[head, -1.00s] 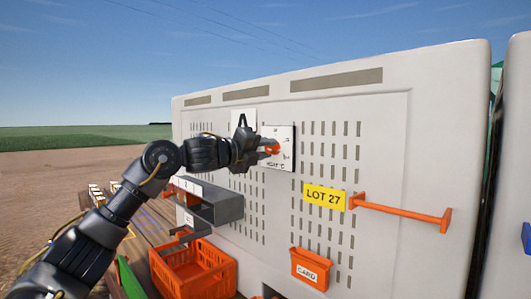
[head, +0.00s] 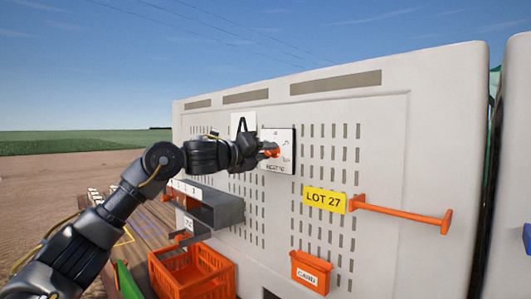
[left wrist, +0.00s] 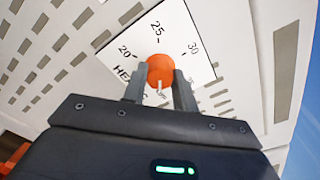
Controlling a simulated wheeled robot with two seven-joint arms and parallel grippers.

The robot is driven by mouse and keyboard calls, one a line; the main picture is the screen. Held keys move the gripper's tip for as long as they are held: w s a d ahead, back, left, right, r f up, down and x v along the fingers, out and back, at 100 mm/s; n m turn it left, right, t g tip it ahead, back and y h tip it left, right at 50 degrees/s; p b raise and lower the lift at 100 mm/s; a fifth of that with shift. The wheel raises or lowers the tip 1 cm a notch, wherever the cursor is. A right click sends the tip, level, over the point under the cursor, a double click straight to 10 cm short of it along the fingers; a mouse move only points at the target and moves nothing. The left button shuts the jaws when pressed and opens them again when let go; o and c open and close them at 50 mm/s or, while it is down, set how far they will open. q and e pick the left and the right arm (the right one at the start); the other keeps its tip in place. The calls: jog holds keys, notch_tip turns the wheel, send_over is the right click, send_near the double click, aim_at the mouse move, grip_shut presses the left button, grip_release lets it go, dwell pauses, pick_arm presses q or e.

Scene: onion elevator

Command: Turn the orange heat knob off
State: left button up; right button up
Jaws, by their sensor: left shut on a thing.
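The orange heat knob (left wrist: 161,70) sits on a white dial plate (left wrist: 185,25) marked 20, 25 and 30. In the head view the plate (head: 289,150) is on the light grey panel, and the knob is mostly covered by my fingers. My left gripper (left wrist: 159,88) is shut on the knob, with one finger on each side of it. In the head view the gripper (head: 266,150) reaches the knob from the left. A pale mark shows at the knob's lower side in the left wrist view; small lettering beside it is unreadable. My right gripper is out of view.
The slotted panel (head: 380,130) carries a yellow LOT 27 label (head: 324,199), an orange bar (head: 400,213) and an orange card holder (head: 310,272).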

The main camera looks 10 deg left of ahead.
pick_arm(q)
jog(key=o, duration=1)
jog(key=shift+s+a+f+b, duration=0.2)
jog(key=shift+s+a+b, duration=0.1)
jog(key=shift+s+b, duration=0.25)
jog(key=b+v, duration=0.4)
jog(key=v, duration=0.5)
jog(key=shift+s+a+r+b, duration=0.1)
jog(key=shift+s+a+b, duration=0.15)
jog(key=shift+s+b, duration=0.05)
